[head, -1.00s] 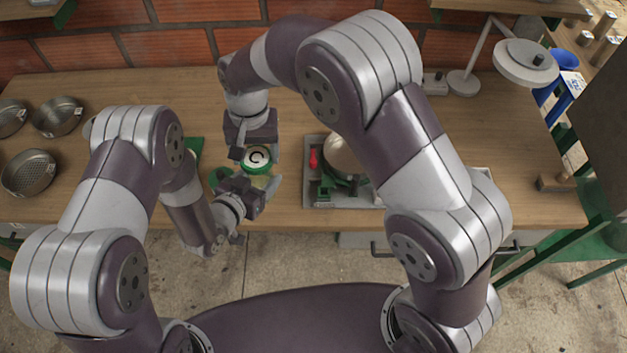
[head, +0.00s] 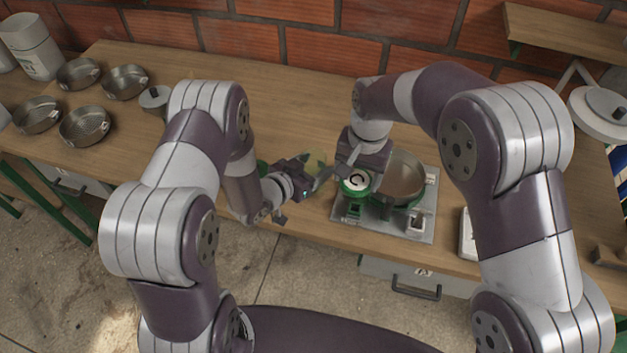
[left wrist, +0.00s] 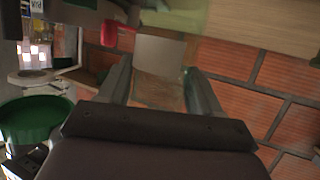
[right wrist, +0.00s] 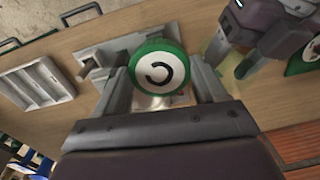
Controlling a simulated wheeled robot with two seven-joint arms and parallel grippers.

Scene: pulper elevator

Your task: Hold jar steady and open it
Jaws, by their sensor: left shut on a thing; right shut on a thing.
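In the left wrist view a pale shape shows between the fingers, too blurred to tell clearly. What lies under the lid is partly hidden.
Several metal pans (head: 84,126) stand at the left of the table. A lamp-like scale (head: 600,108) is at the right. The table behind the arms is clear.

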